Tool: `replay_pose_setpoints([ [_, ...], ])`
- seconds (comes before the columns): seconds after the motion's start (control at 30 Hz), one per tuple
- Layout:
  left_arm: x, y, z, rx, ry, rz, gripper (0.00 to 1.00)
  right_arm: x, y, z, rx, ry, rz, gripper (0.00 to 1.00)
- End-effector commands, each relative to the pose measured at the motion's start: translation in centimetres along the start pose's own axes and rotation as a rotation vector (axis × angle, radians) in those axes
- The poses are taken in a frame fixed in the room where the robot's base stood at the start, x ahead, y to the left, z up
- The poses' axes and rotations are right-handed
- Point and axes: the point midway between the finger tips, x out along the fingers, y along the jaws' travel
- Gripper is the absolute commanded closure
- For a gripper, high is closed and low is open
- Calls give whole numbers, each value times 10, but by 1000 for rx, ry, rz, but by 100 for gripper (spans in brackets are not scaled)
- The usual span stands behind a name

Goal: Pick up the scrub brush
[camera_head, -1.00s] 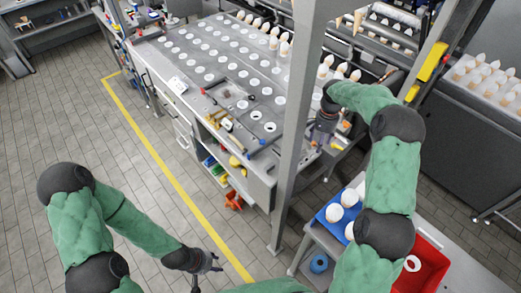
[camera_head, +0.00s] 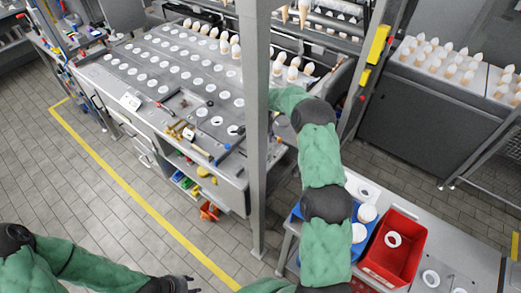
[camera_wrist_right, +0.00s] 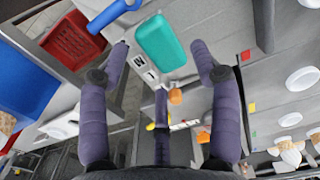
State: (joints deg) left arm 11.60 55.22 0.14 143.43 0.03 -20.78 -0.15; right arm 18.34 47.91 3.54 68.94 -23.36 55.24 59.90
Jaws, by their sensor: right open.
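My right gripper (camera_wrist_right: 160,62) is open and empty in the right wrist view, its purple-grey fingers spread. A teal block (camera_wrist_right: 161,43) shows between and beyond the fingertips, and a blue handle-like bar (camera_wrist_right: 113,15) lies to its upper left. I cannot tell for sure which of these is the scrub brush. No contact with either is visible. In the head view the right gripper is hidden behind the grey post and the arm. My left gripper (camera_head: 182,284) is low at the bottom edge, away from the table; its finger opening is unclear.
The perforated grey table (camera_head: 150,72) carries tools near its front edge. A grey post (camera_head: 257,130) stands beside my right arm. A red bin (camera_head: 394,250) stands at lower right. The wrist view shows a red crate (camera_wrist_right: 72,42) and a blue bin (camera_wrist_right: 22,85).

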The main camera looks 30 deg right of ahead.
Motion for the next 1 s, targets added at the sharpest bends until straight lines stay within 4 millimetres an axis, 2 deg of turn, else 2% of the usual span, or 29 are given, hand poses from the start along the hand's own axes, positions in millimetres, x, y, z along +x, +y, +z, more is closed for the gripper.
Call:
replay_pose_setpoints([
  [0.2, -3, 1, 0, 0, 0, 0, 60, 32, 3, 4, -1, -4, 3, 37],
  [0.3, -4, 1, 0, 0, 0, 0, 60, 41, 3, 3, -1, -3, 2, 37],
  [0.53, -4, 1, 0, 0, 0, 0, 60, 44, 3, 3, -1, -2, 1, 37],
  [0.57, -4, 1, 0, 0, 0, 0, 60, 44, 3, 3, -1, -2, 1, 42],
  [0.7, -4, 1, 0, 0, 0, 0, 60, 44, 3, 3, -1, -2, 1, 82],
  [1.0, -4, 1, 0, 0, 0, 0, 60, 43, 3, 3, -1, -2, 1, 83],
])
